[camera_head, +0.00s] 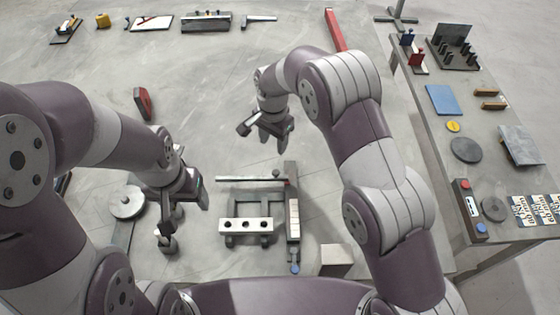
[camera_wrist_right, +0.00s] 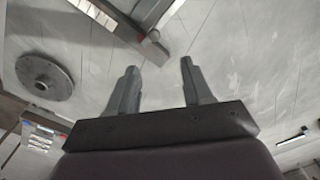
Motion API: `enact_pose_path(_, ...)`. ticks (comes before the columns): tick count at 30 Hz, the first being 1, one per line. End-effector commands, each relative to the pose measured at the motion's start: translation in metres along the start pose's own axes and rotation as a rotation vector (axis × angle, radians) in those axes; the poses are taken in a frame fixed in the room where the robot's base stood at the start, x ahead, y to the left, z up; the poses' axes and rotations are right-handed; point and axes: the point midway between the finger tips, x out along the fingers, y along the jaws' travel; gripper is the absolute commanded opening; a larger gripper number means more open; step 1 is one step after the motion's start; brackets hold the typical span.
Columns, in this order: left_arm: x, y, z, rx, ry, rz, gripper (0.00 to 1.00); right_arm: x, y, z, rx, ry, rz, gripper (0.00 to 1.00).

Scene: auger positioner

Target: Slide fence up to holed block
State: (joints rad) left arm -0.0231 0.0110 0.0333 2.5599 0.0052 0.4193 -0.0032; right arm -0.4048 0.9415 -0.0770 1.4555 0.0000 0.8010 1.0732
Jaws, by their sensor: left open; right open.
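The holed block (camera_head: 246,226) is a pale bar with several dark holes in its face, at the lower middle of the head view. A thin dark bar that looks like the fence (camera_head: 240,180) lies behind it, parallel and apart from it, with a red knob at its right end. A long rail with a pale scale (camera_head: 294,215) runs along their right side. My right gripper (camera_head: 263,138) is open and empty, behind the fence; its spread fingers also show in the right wrist view (camera_wrist_right: 158,66). My left gripper (camera_head: 180,216) is open, left of the block.
A round grey disc (camera_head: 127,202) lies left of my left gripper. A pale box (camera_head: 336,260) stands right of the rail. A workbench (camera_head: 440,150) with several parts is at the right. A red and black piece (camera_head: 143,102) stands further back. Several tools line the far edge.

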Motion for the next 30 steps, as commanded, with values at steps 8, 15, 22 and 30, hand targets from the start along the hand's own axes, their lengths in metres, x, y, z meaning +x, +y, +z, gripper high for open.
enact_pose_path(8,-0.005,0.000,-0.001,0.000,0.000,0.000,0.68,0.012,0.005,0.002,0.121,-0.011,0.023,0.50)
enact_pose_path(15,-0.023,0.000,-0.003,0.000,0.000,0.000,0.68,0.065,0.007,0.003,0.118,-0.011,0.024,0.50)
enact_pose_path(22,-0.034,0.000,-0.004,0.000,0.000,0.000,0.68,0.110,0.007,0.003,0.117,-0.010,0.020,0.50)
enact_pose_path(30,-0.036,0.000,-0.004,0.000,0.000,0.000,0.68,0.128,0.007,0.003,0.117,-0.009,0.019,0.50)
